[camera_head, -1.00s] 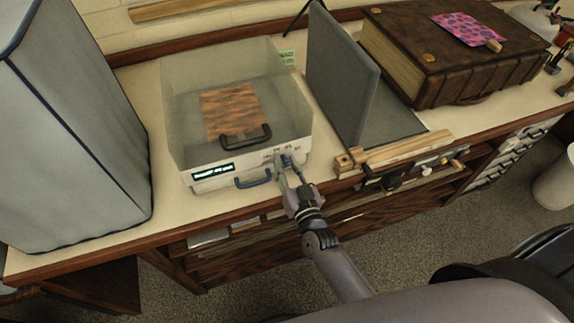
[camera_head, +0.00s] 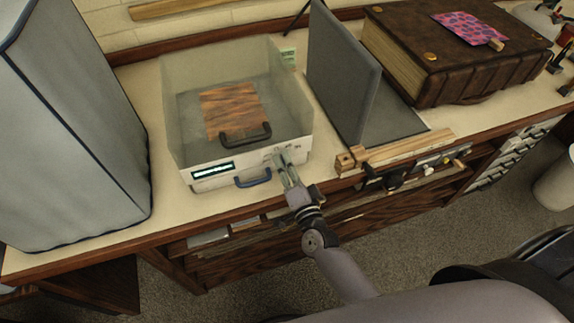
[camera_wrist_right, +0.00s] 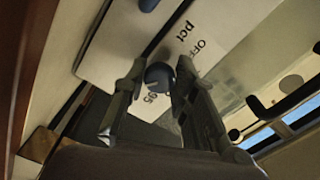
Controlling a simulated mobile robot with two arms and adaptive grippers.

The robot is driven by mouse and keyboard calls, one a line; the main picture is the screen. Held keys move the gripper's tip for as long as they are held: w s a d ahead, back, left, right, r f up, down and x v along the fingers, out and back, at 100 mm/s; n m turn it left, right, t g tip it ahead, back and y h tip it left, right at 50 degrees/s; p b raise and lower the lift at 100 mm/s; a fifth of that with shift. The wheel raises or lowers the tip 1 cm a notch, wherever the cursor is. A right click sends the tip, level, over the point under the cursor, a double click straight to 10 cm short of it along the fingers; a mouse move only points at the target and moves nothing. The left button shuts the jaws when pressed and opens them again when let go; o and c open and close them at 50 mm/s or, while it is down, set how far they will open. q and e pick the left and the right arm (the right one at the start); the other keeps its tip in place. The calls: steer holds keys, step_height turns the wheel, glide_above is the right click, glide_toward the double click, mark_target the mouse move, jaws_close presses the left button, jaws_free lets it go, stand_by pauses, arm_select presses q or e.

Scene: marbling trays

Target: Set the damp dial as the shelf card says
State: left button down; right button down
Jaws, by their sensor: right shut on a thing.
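A clear-walled box with a white front panel (camera_head: 225,178) stands on the counter; a small lit display (camera_head: 212,170) is on the panel, its text too blurred to read. My right gripper (camera_head: 281,158) is at the panel's right end, shut on the damp dial. The dial is a round dark-blue knob (camera_wrist_right: 159,76) between both fingertips in the right wrist view, where panel markings "OFF", "pct" and "95" show beside it. In the head view the gripper mostly hides the dial. A small green card (camera_head: 288,55) stands behind the box, too small to read. My left gripper is out of view.
A brown patterned sheet (camera_head: 229,103) lies in the box, behind a black handle (camera_head: 246,134). A blue handle (camera_head: 253,178) is low on the panel. A grey upright board (camera_head: 342,75) and a large brown book (camera_head: 450,58) stand to the right, a grey covered block (camera_head: 65,130) to the left.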

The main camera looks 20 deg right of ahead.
steer(key=shift+m, duration=1.3)
steer(key=c, duration=1.3)
jaws_free()
steer(key=shift+s, duration=0.1)
steer(key=s, duration=1.2)
steer(key=shift+d, duration=0.25)
steer(key=shift+w, duration=0.1)
